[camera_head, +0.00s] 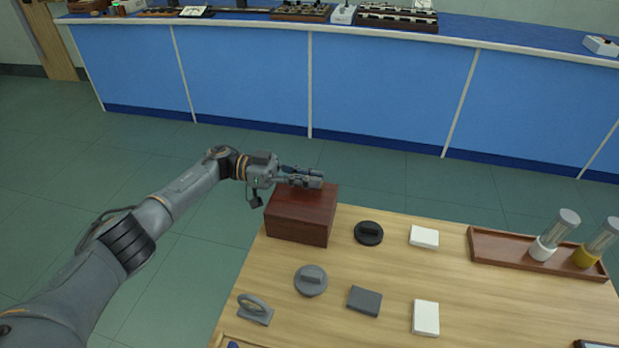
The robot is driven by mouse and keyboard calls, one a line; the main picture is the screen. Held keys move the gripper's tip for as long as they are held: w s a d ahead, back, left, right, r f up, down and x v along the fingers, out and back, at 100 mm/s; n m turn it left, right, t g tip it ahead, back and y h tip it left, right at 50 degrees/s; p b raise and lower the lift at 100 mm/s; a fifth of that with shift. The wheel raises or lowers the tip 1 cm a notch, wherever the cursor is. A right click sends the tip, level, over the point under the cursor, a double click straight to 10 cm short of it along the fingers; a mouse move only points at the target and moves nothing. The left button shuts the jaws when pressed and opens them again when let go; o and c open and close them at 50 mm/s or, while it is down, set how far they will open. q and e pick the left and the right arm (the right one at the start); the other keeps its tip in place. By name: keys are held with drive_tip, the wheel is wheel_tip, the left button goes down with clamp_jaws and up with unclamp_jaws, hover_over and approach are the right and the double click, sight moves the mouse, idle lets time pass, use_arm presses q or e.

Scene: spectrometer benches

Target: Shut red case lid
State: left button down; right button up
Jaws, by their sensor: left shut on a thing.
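The red case (300,228) is a reddish-brown box at the far left corner of the wooden table. Its lid (305,203) lies flat or nearly flat on top; I cannot tell whether a thin gap is left. My left gripper (318,180) is at the far edge of the lid, with its fingers pointing right. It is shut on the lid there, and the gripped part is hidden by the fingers. My right gripper is not in view.
On the table (375,214) are a black round piece (369,233), a grey round piece (311,281), white blocks (424,237) and a dark grey block (364,300). A brown tray (495,245) holds two cylinders. A blue bench (380,90) stands behind, across open floor.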

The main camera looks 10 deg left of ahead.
use_arm(q)
drive_tip(key=shift+s+f, duration=0.1)
drive_tip(key=shift+f, duration=0.15)
drive_tip(key=c, duration=1.5)
unclamp_jaws()
drive_tip(key=shift+o, duration=0.3)
drive_tip(key=shift+r, duration=0.1)
drive_tip(key=shift+a, duration=0.1)
drive_tip(key=a, duration=0.7)
drive_tip(key=shift+w+a, duration=0.2)
